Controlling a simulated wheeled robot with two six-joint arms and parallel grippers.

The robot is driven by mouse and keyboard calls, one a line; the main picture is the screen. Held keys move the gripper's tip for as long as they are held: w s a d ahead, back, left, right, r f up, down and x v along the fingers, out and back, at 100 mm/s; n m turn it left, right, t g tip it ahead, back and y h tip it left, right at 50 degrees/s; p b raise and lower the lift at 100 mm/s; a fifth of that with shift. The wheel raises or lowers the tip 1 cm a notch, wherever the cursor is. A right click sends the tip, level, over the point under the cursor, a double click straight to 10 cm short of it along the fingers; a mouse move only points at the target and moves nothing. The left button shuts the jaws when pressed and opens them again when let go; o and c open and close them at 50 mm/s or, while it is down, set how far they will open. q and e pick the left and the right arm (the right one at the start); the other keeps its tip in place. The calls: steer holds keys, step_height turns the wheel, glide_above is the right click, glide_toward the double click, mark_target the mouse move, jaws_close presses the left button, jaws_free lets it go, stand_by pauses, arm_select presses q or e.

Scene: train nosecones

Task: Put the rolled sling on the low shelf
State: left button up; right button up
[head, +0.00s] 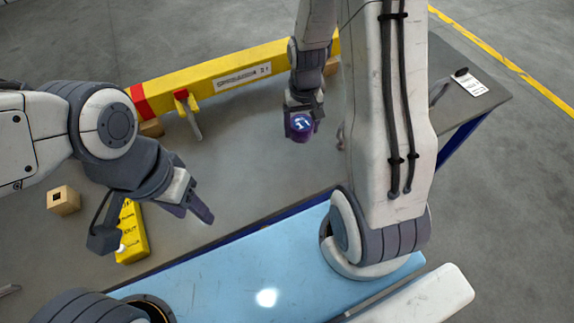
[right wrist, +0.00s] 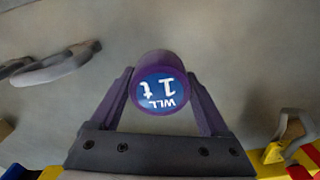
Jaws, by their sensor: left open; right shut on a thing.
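The rolled sling is a small purple roll with a round blue label reading "WLL 1 t" on its end. It shows in the head view (head: 301,126) and in the right wrist view (right wrist: 160,91). My right gripper (head: 303,112) is shut on it, one finger on each side, with the label end facing the wrist camera. It holds the sling over the grey bench (head: 255,165); I cannot tell the height. My left gripper (head: 188,208) is open and empty over the bench's near left part. I cannot make out a low shelf in either view.
A yellow beam (head: 215,78) lies along the bench's back. A yellow block (head: 132,232) and a wooden block (head: 63,200) are at the left near my left gripper. A white tag (head: 473,83) lies at the right. The bench's middle is clear.

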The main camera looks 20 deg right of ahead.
glide_above(302, 155)
step_height(302, 155, down, 5)
steer(key=shift+s+f, duration=0.1)
steer(key=shift+f+p, duration=0.35)
steer(key=shift+f, duration=2)
steer(key=shift+f, duration=0.1)
steer(key=shift+f, duration=0.15)
steer(key=o, duration=1.5)
steer(key=shift+c, duration=0.2)
steer(key=shift+r, duration=0.2)
